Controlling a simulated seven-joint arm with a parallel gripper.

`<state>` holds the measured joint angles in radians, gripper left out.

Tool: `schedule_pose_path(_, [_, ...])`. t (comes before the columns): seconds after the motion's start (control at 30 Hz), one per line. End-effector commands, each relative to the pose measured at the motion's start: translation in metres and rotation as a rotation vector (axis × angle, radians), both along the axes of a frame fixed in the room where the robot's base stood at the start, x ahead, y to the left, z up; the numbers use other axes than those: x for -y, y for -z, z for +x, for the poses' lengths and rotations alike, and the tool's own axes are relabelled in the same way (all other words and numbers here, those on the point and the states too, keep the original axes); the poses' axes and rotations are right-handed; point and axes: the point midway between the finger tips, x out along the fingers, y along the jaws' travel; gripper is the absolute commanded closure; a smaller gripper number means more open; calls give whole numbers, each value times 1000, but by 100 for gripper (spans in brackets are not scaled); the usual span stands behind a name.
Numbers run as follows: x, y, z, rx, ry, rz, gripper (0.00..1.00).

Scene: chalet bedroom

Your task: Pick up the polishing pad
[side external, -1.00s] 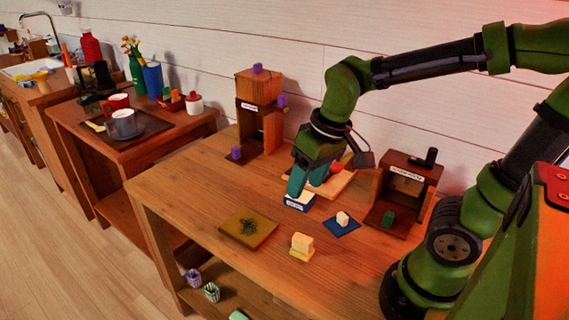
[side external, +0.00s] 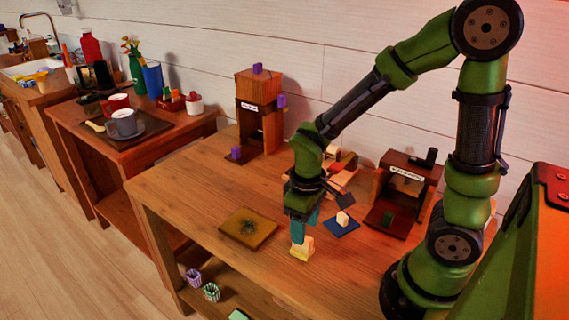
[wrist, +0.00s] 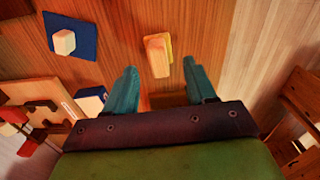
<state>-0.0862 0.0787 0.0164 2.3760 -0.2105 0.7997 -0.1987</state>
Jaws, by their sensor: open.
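A cream block (side external: 304,249) on a yellow base lies near the front edge of the table; it looks like the polishing pad, though I cannot be certain. It also shows in the wrist view (wrist: 157,56), with its yellow base (wrist: 169,46) partly visible. My gripper (side external: 299,236) is open, pointing down close to this block and partly covering it in the side view. In the wrist view my fingertips (wrist: 160,72) stand either side of the block's near end. I cannot tell the height gap or any contact.
A white block on a blue mat (side external: 347,232) lies right of my gripper. A brown board with a dark smudge (side external: 236,225) lies left. A blue-and-white box (wrist: 88,104) and a wooden board (wrist: 45,93) are close by. Wooden stands (side external: 270,85) (side external: 412,165) rise behind.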

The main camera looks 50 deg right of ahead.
Motion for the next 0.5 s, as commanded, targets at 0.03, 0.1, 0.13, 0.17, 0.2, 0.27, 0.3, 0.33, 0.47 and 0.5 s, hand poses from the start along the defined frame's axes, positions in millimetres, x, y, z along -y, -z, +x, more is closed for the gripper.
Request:
schedule_pose_path(0.03, [0, 3, 0, -2, 1, 0, 45])
schedule_pose_path(0.1, [0, 9, 0, -3, 1, 0, 45])
schedule_pose_path(0.13, [1, 12, 1, -4, 2, 0, 45])
schedule_pose_path(0.17, [1, 17, 1, -5, 1, 0, 45])
schedule_pose_path(0.2, [2, 23, 2, -5, 1, 0, 45])
schedule_pose_path(0.27, [2, 32, 3, -6, 1, -1, 45])
schedule_pose_path(0.3, [2, 38, 4, -6, 1, -1, 45])
schedule_pose_path(0.33, [2, 42, 4, -5, 1, 0, 45])
schedule_pose_path(0.47, [2, 53, 4, -2, 1, 0, 45])
schedule_pose_path(0.5, [2, 54, 4, -1, 1, 0, 45])
